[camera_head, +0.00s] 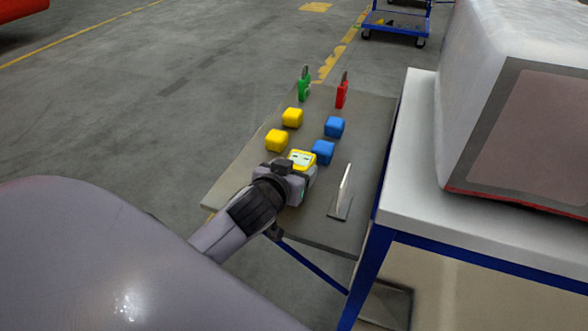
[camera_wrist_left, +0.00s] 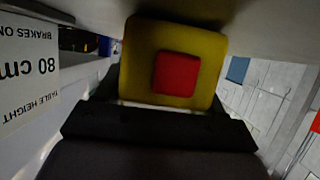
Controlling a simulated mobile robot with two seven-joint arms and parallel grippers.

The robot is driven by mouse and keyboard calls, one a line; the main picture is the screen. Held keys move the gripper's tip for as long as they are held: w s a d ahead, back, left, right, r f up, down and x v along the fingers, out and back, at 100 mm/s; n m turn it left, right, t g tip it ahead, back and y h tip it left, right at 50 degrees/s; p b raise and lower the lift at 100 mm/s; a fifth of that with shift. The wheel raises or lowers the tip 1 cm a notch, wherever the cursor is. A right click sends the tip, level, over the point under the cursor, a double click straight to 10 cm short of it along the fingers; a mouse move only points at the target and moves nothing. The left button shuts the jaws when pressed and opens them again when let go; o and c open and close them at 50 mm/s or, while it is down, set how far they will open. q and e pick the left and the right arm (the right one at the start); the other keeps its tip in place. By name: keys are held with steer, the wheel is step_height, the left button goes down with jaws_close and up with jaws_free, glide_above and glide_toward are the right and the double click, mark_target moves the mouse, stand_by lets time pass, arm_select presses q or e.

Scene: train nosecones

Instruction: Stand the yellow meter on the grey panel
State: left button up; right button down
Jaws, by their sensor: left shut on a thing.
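The yellow meter (camera_head: 303,156), with a pale display on its upward side, is held in my left gripper (camera_head: 294,172) over the near part of a grey tabletop panel (camera_head: 237,185). In the left wrist view the meter (camera_wrist_left: 210,55) shows a yellow square face with a red square in its middle, in front of my left gripper (camera_wrist_left: 160,112). The gripper hides the meter's lower part, so I cannot tell whether it touches the surface. My right gripper is not in view.
Two yellow blocks (camera_head: 292,117), two blue blocks (camera_head: 335,127), a green tool (camera_head: 304,86) and a red tool (camera_head: 342,92) stand farther back. A thin upright plate (camera_head: 345,183) on a small base stands right of my gripper. A white table (camera_head: 412,175) borders the right.

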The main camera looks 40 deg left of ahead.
arm_select(q)
steer(key=o, duration=1.3)
steer(key=shift+f, duration=0.1)
